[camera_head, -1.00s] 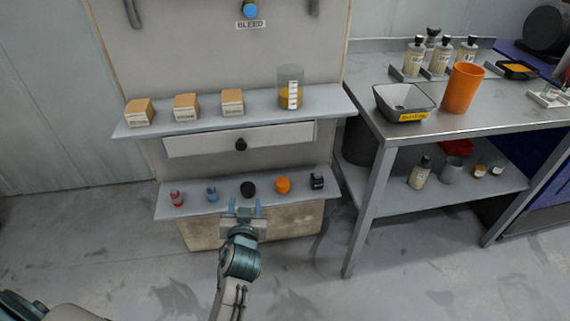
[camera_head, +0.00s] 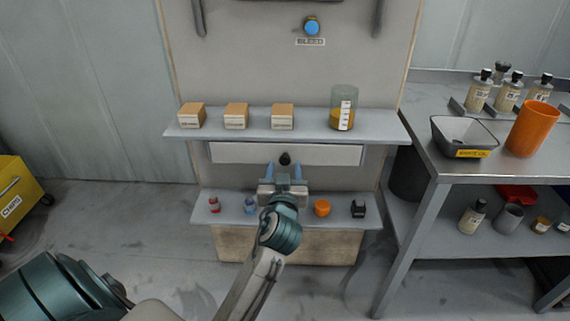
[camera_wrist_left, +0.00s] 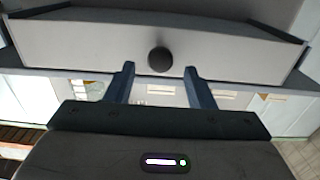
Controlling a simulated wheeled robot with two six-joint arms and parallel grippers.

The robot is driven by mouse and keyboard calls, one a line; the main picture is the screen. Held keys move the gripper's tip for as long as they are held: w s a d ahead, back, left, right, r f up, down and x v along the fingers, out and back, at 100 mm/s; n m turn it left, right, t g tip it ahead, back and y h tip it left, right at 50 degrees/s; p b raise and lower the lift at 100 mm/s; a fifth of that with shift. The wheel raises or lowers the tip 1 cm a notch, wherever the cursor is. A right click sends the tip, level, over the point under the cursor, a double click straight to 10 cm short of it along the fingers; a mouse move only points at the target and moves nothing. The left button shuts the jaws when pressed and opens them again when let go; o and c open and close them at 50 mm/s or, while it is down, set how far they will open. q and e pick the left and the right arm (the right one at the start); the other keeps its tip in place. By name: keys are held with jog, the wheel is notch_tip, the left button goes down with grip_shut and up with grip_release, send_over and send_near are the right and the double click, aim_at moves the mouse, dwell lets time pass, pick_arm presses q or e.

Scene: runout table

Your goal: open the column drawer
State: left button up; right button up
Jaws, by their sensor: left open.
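The column drawer (camera_head: 330,154) is a white front under the upper shelf, and it looks shut. Its round black knob (camera_head: 285,158) sits at the middle of the front. My left gripper (camera_head: 284,172) is just below and in front of the knob, with its fingers open and pointing at the drawer. In the left wrist view the knob (camera_wrist_left: 160,59) shows beyond the fingertips, centred between the two spread fingers (camera_wrist_left: 158,75), and nothing is held. The drawer front (camera_wrist_left: 90,48) spans that view. My right gripper is in no view.
The upper shelf (camera_head: 385,128) carries small boxes and a beaker (camera_head: 343,108) of amber liquid. The lower shelf (camera_head: 338,219) holds small items, including an orange one (camera_head: 322,208), close beneath my gripper. A metal bench (camera_head: 440,165) stands at right.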

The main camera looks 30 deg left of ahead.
pick_arm(q)
jog(key=shift+x, duration=1.1)
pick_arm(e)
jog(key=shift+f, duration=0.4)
